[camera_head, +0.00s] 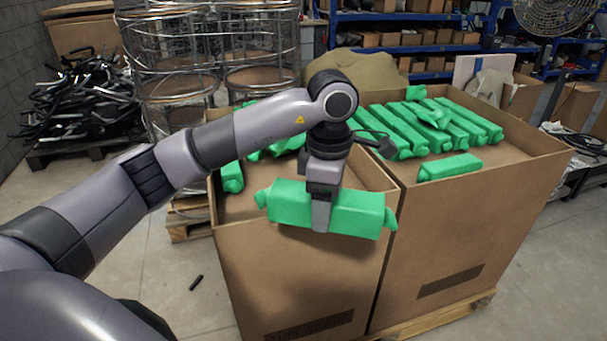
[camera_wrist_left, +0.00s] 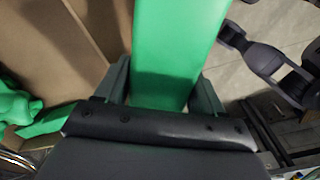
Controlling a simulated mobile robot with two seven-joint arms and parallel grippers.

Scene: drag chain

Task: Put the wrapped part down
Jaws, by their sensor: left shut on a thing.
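A green wrapped part (camera_head: 355,213) is held crosswise in my left gripper (camera_head: 321,222), at the near side of the left cardboard box (camera_head: 300,280). It covers part of that box's front rim. In the left wrist view the wrapped part (camera_wrist_left: 178,50) lies between the two fingers of my left gripper (camera_wrist_left: 160,85). The box's cardboard wall (camera_wrist_left: 45,40) shows to the left there. Whether the part touches the rim cannot be told. My right gripper is not clearly seen in either view.
The right box (camera_head: 480,235) holds several green wrapped parts (camera_head: 425,125) in a row, with one (camera_head: 450,167) lying apart near the front. More green parts (camera_head: 232,176) lie in the left box. Wire racks (camera_head: 215,50) stand behind. The floor (camera_head: 150,260) at left is mostly clear.

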